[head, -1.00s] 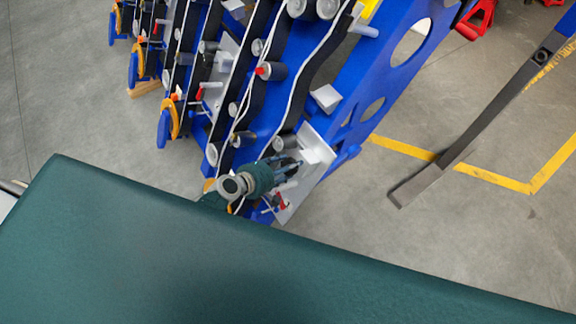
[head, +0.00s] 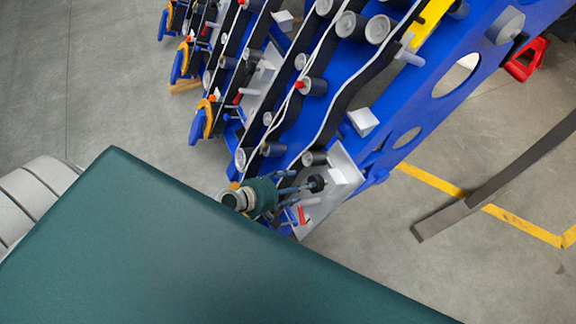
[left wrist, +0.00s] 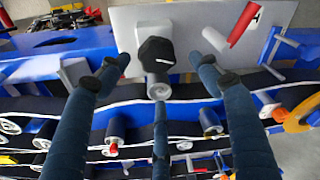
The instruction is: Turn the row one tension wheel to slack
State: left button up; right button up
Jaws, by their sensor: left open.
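A black knob-like wheel (left wrist: 155,54) with a short white mark sits on a pale plate (left wrist: 208,15) in the left wrist view. It also shows in the head view (head: 317,184), just beyond my left fingertips. I take it for the tension wheel; no row label is readable. My left gripper (left wrist: 160,66) is open, with blue-grey fingers spread to the left, right and below the wheel. I see no clear contact. The same gripper (head: 298,188) shows at the lower end of the blue chassis. My right gripper is not in view.
A red handle (left wrist: 243,22) rises from the plate right of the wheel. Blue chassis side (head: 400,110) is close by.

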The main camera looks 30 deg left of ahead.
pick_arm(q)
jog(key=shift+v, duration=2.2)
jog(key=shift+f, duration=0.1)
